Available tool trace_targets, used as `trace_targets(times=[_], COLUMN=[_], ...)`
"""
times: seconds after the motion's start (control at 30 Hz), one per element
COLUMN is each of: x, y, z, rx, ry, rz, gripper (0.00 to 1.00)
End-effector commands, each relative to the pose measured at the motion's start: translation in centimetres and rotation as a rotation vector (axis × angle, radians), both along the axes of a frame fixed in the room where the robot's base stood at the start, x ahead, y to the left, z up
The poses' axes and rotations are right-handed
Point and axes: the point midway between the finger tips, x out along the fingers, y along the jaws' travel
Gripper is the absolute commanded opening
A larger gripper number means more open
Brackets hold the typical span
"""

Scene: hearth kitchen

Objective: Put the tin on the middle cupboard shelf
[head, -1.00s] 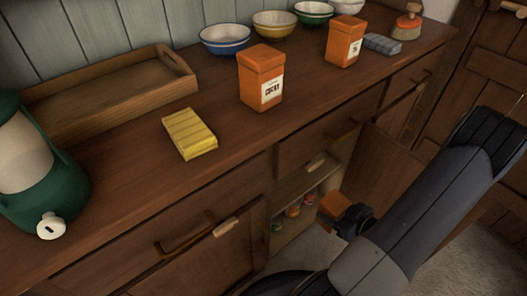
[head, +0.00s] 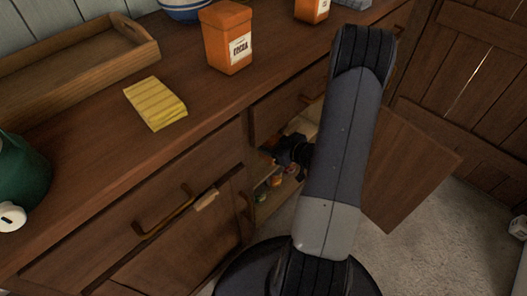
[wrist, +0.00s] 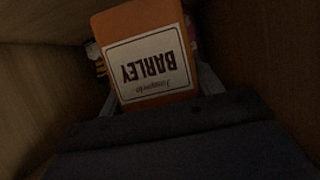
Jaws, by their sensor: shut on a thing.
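An orange tin (wrist: 146,20) with a white label reading "BARLEY", upside down in the wrist view, is held between the fingers of my gripper (wrist: 155,97). In the head view my gripper (head: 293,152) is at the opening of the cupboard (head: 272,196) under the counter, and my arm covers part of it. The tin is mostly hidden there. The cupboard door (head: 408,170) stands open to the right. Small coloured items (head: 274,182) sit low inside the cupboard. I cannot tell whether the tin touches a shelf.
On the counter stand an orange cocoa tin (head: 227,38), another orange tin (head: 312,9), a yellow cloth (head: 155,103), a wooden tray (head: 75,62) and a green container (head: 20,175). In the wrist view, dark walls are close on both sides. Open floor (head: 425,250) lies at right.

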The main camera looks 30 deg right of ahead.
Motion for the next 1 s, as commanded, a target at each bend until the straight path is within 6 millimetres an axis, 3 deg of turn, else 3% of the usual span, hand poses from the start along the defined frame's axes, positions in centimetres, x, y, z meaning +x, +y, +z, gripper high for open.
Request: trace_targets(times=[0.17, 0.23, 0.53, 0.7, 1.0], x=[3.5, 3.3, 3.3, 3.3, 3.6], y=[1.4, 1.2, 1.2, 1.2, 1.3], z=[0.0, -1.8, -3.9, -6.7, -6.9], rx=[-0.002, 0.003, 0.000, 0.002, -0.001], ry=[-0.005, 0.001, -0.001, 0.000, -0.002], rz=[0.006, -0.001, 0.000, 0.001, -0.001], gripper=[0.28, 0.28, 0.28, 0.28, 0.28])
